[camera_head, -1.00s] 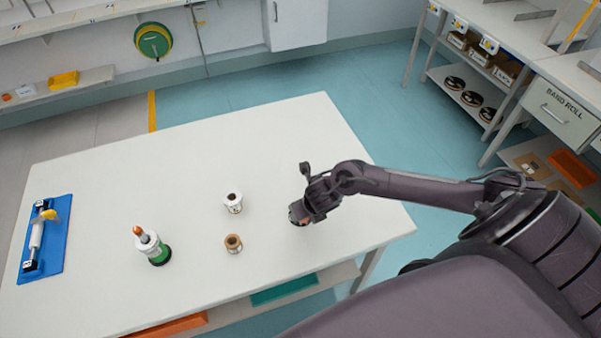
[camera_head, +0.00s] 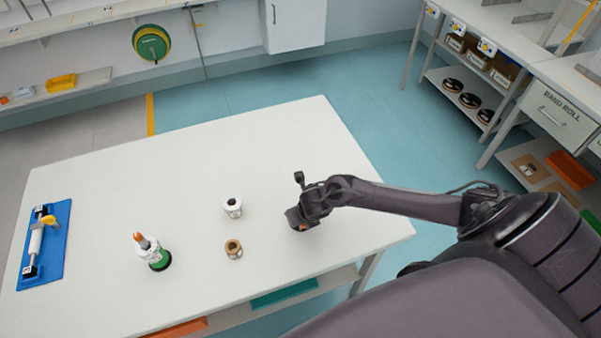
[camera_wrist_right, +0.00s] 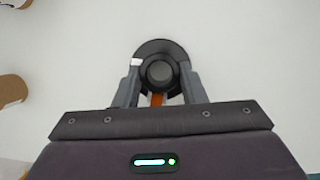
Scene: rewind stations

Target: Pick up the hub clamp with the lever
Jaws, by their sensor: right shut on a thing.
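In the right wrist view my right gripper (camera_wrist_right: 160,90) is shut on a dark round hub clamp (camera_wrist_right: 160,54) with a grey centre. An orange piece, which looks like its lever (camera_wrist_right: 157,99), shows between the fingers. In the head view my right gripper (camera_head: 299,222) is over the right part of the table and hides most of the clamp. I cannot tell whether the clamp touches the table. My left gripper is not in view.
On the white table (camera_head: 150,210) stand a white spool (camera_head: 232,207), a brown spool (camera_head: 233,249) and a green-based white item with an orange tip (camera_head: 152,252). A blue mat (camera_head: 53,262) with a roller device lies at the far left. The table's back middle is clear.

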